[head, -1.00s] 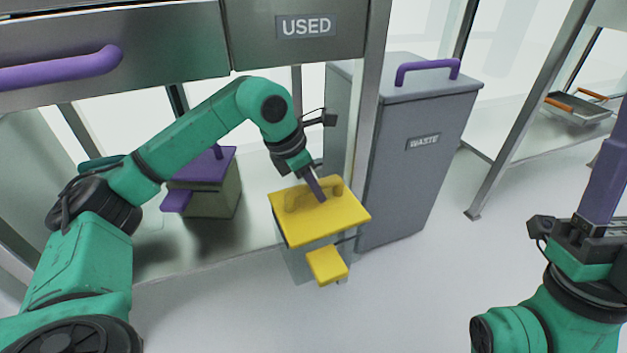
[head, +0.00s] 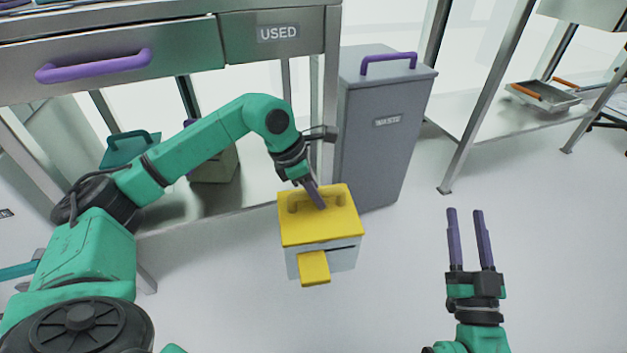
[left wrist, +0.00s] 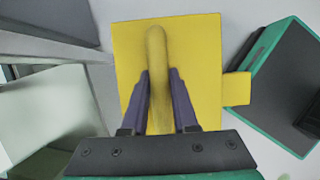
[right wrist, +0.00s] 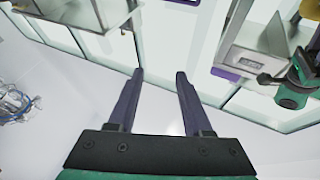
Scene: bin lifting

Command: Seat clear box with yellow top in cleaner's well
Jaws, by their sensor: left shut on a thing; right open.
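The clear box with a yellow top (head: 338,228) hangs from my left gripper (head: 314,194) in front of the bench in the head view. My left gripper is shut on the yellow handle of its lid; in the left wrist view the purple fingers (left wrist: 159,100) flank the handle on the yellow top (left wrist: 203,60). A yellow tab sticks out at the box's front. My right gripper (head: 469,225) is open and empty over the bare floor at the right, and its spread fingers also show in the right wrist view (right wrist: 160,90). I cannot make out the cleaner's well.
A grey WASTE bin (head: 385,130) stands right behind the box. A box with a green top (head: 130,150) is under the bench. A tray with orange handles (head: 545,95) lies far right. The floor in front is clear.

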